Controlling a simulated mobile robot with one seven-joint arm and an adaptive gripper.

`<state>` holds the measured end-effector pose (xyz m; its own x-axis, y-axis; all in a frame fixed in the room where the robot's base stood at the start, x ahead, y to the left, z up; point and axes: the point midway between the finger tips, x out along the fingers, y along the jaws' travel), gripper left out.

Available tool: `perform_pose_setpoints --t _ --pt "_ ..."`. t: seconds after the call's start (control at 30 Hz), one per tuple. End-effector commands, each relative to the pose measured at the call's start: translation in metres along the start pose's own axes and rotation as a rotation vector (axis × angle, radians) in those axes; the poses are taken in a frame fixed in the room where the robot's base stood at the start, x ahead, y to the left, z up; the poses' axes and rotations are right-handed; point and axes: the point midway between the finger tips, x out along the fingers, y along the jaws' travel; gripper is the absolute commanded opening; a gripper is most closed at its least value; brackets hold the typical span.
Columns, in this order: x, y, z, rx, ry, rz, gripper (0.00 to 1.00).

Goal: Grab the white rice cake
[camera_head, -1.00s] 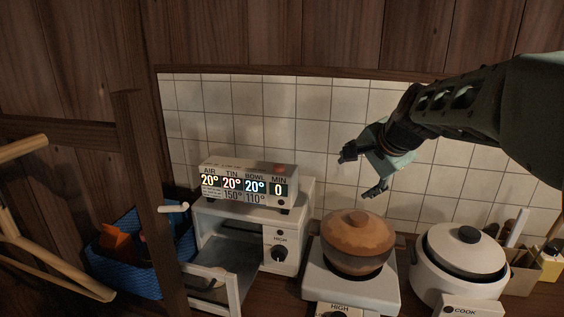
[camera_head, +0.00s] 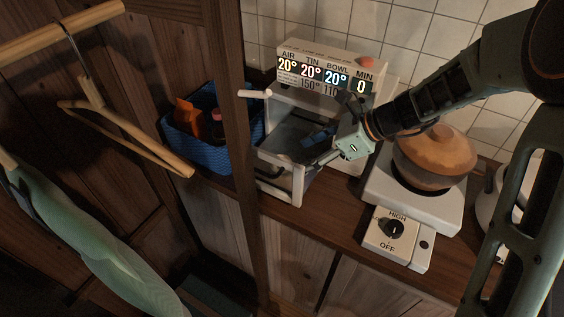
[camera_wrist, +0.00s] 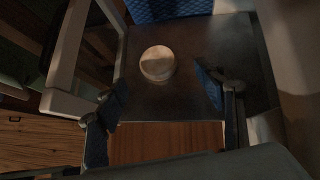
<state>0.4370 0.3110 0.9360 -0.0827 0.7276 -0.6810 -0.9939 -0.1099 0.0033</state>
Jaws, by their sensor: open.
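The white rice cake (camera_wrist: 157,63), a pale round puck, lies on a dark flat surface inside the open toaster oven in the wrist view. I cannot make it out in the head view.
A display box (camera_head: 322,72) sits on the oven. A blue basket (camera_head: 215,150) stands left behind a wooden post (camera_head: 250,190). A lidded brown pot (camera_head: 432,160) is on a hot plate (camera_head: 395,205) to the right. A wooden hanger (camera_head: 130,140) hangs at the left.

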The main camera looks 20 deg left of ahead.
Motion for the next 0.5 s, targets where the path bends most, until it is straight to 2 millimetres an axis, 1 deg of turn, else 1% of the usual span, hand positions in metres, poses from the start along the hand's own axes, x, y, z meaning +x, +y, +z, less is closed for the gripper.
perform_pose_setpoints --t 0.17,0.33,0.4,0.5 --pt "0.019 0.003 0.001 -0.002 0.000 0.003 0.63" --pt "0.045 0.004 0.002 -0.002 0.001 0.002 0.63" --pt "0.050 0.003 0.002 -0.002 0.001 0.000 0.63" --pt "0.051 0.003 0.002 -0.002 0.001 -0.002 0.63"
